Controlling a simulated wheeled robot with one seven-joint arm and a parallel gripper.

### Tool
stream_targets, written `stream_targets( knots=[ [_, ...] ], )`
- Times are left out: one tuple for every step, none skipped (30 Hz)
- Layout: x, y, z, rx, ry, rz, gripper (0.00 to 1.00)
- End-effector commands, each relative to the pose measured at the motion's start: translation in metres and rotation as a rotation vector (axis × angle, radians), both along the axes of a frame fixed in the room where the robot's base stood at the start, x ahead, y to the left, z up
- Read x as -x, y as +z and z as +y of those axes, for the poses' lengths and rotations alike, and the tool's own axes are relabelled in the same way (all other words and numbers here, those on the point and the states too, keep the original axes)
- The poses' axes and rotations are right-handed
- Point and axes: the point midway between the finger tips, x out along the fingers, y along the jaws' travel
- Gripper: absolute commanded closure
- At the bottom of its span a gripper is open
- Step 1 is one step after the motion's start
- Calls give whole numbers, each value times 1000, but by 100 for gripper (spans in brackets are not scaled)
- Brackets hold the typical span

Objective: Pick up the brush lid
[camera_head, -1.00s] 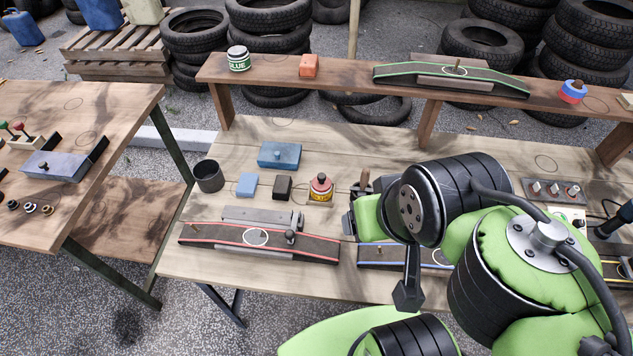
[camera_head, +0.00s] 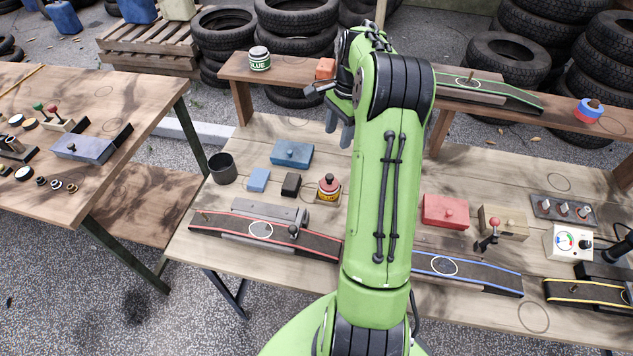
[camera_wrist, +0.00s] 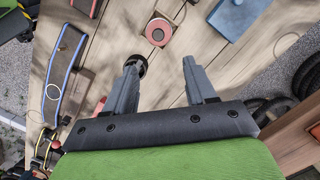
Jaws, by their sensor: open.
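A yellow pot (camera_head: 327,196) stands upright on the middle workbench. Its round red lid (camera_head: 328,182), with a dark knob on top, looks like the brush lid and sits on the pot. In the wrist view the red lid (camera_wrist: 158,31) shows from above, beyond and between the fingertips. My gripper (camera_head: 339,133) hangs above the bench behind the pot, with its fingers pointing down. In the wrist view my gripper (camera_wrist: 160,66) is open, with nothing between its fingers and clear of the lid. A dark round object (camera_wrist: 136,64) is partly hidden by the left finger.
A black block (camera_head: 291,184), a light blue block (camera_head: 258,180) and a blue box (camera_head: 291,154) stand left of the pot. A red-edged ramp (camera_head: 310,240) lies in front. The raised shelf (camera_head: 290,72) runs behind, bearing a glue jar (camera_head: 260,58) and an orange block (camera_head: 325,68).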

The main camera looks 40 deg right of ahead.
Motion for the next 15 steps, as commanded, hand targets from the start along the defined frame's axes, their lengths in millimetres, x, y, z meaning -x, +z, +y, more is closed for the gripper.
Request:
stream_targets(
  knots=[
    [0, -16, 3, -4, 3, 4, 44],
    [0, -25, 5, -4, 4, 5, 44],
    [0, -35, 6, -4, 4, 5, 44],
    [0, -42, 7, -4, 5, 5, 44],
    [0, -50, 8, -3, 5, 4, 44],
    [0, -60, 10, -4, 5, 5, 44],
    [0, -67, 11, -3, 5, 4, 44],
    [0, -73, 12, -3, 5, 4, 44],
    [-1, -79, 13, -2, 5, 3, 44],
    [-1, -84, 13, -1, 5, 2, 44],
    [-1, -87, 14, -1, 5, 2, 44],
    [-1, -90, 15, -1, 5, 2, 44],
    [-1, -93, 15, -1, 5, 2, 44],
    [-1, -97, 16, 0, 5, 1, 44],
    [0, -104, 17, -1, 6, 3, 44]
  ],
)
